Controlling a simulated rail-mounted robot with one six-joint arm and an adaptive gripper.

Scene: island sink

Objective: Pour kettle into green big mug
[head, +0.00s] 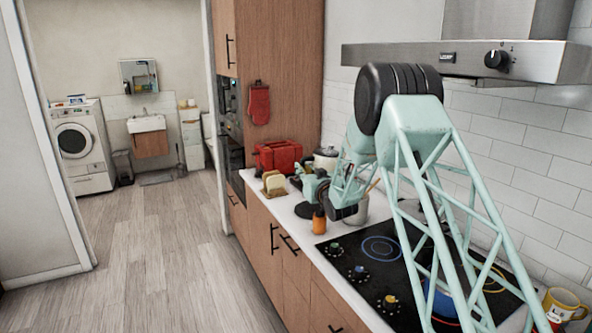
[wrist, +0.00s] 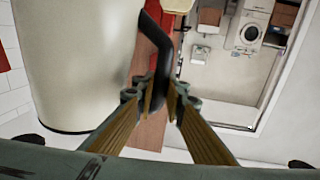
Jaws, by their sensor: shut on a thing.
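In the wrist view my gripper (wrist: 158,95) is shut on the black handle (wrist: 156,45) of the kettle. The kettle's cream body (wrist: 82,65) fills the left of that view and looks upright. In the head view a pale rounded vessel with a dark-knobbed lid (head: 327,157), likely the kettle, shows at the far end of the counter, partly behind my arm. A small pale green shape (head: 312,186) stands below it; I cannot tell whether it is my gripper or the green mug. I cannot make out the green big mug for sure in either view.
A red toaster (head: 278,156), bread slices in a holder (head: 275,183), an orange bottle (head: 319,220) and a metal pot (head: 357,208) crowd the far counter. The black hob (head: 345,262) lies nearer, a yellow mug (head: 562,305) at right. A range hood (head: 470,58) hangs above.

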